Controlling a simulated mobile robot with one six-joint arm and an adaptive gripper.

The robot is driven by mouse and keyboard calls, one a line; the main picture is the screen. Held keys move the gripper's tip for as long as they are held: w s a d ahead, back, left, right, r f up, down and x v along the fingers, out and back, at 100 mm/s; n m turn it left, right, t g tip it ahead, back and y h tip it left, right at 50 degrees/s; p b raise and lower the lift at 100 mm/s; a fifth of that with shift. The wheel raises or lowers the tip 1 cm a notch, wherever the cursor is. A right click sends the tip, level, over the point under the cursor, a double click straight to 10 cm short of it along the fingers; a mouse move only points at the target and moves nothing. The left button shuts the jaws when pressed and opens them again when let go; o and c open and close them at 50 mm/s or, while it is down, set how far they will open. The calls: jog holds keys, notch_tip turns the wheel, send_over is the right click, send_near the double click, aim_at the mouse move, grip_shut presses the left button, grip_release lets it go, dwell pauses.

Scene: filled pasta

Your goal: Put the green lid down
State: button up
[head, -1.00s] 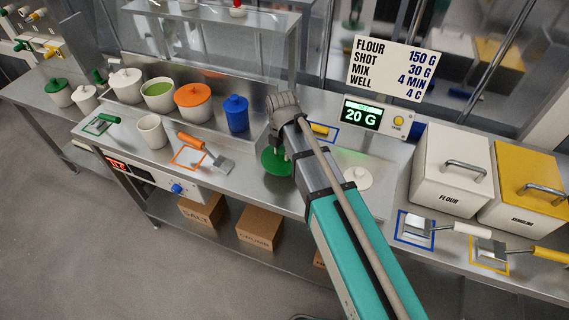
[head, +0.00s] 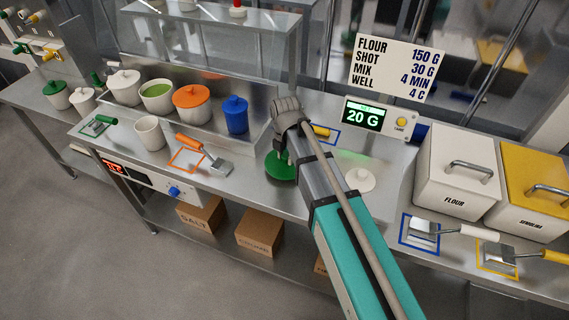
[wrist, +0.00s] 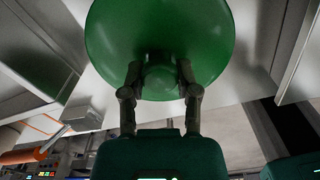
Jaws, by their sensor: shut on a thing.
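The green lid (head: 282,168) is a round disc with a knob, low over the steel counter left of my arm in the head view. My gripper (head: 284,155) is shut on its knob; my arm hides part of the lid. In the wrist view, the lid (wrist: 160,30) fills the top middle, with my two fingers (wrist: 159,75) on either side of the knob. I cannot tell whether the lid touches the counter. An uncovered pot with green contents (head: 157,95) stands at the back left.
An orange-lidded pot (head: 191,103) and a blue-lidded jar (head: 235,115) stand behind to the left. An orange-handled scraper (head: 190,143) lies left of the lid. The flour bin (head: 453,178) is further right. Bare counter (head: 245,190) surrounds the green lid.

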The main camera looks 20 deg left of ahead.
aim_at(286, 156)
jog(key=shift+f+b, duration=0.7)
jog(key=shift+f, duration=0.3)
jog(key=shift+f, duration=0.15)
jog(key=o, duration=0.9)
notch_tip(286, 156, up, 12)
jog(key=p, duration=1.2)
jog(key=shift+r, duration=0.2)
jog(key=shift+d, duration=0.1)
